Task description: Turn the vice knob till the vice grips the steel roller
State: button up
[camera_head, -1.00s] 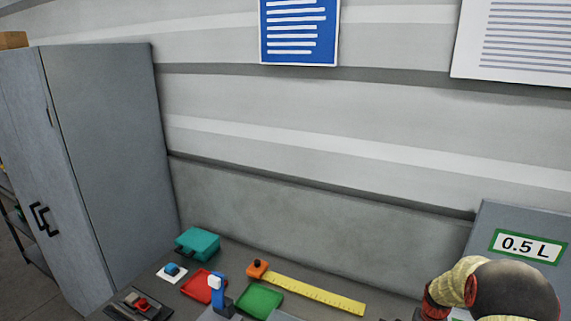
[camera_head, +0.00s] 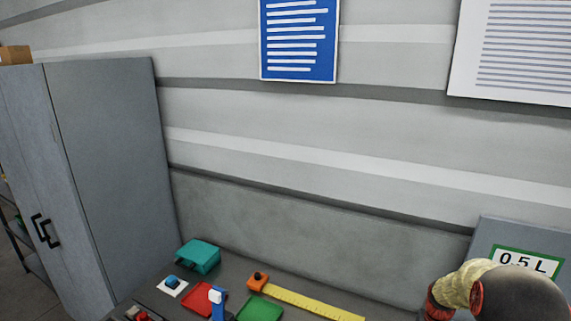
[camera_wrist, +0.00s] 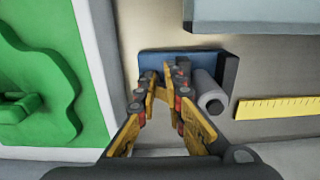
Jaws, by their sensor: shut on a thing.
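In the wrist view my gripper (camera_wrist: 163,80) has its yellow-and-black fingers drawn in on something small, which they mostly hide; it sits where the vice knob would be. Beyond the fingers is the vice, with a blue body (camera_wrist: 152,60) and a dark upright jaw (camera_wrist: 229,72). The grey steel roller (camera_wrist: 209,90) lies just right of the fingers, beside the dark jaw, its dark end toward me. I cannot tell whether the jaws press on the roller. The vice and roller do not show in the head view.
A yellow ruler (camera_wrist: 285,107) lies right of the vice; a yellow ruler also shows in the head view (camera_head: 315,304). A large green shape (camera_wrist: 45,80) fills the wrist view's left. On the bench stand a teal box (camera_head: 198,256), red tray (camera_head: 197,303) and green tray (camera_head: 260,309).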

jog(key=shift+s+d+r+p, duration=0.25)
jog(key=shift+r+p, duration=0.25)
jog(key=shift+p, duration=0.5)
grip_shut()
jog(key=shift+s+d+f+p, duration=0.1)
jog(key=shift+d+f+p, duration=0.35)
jog(key=shift+f, duration=0.75)
jog(key=shift+s+d+f+p, duration=0.1)
jog(key=shift+d+f+p, duration=0.35)
jog(key=shift+f, duration=0.7)
jog(key=shift+s+d+f+p, duration=0.1)
jog(key=shift+d+f+p, duration=0.35)
jog(key=shift+f, duration=0.75)
jog(key=shift+w+b, duration=0.35)
jog(key=shift+w, duration=0.2)
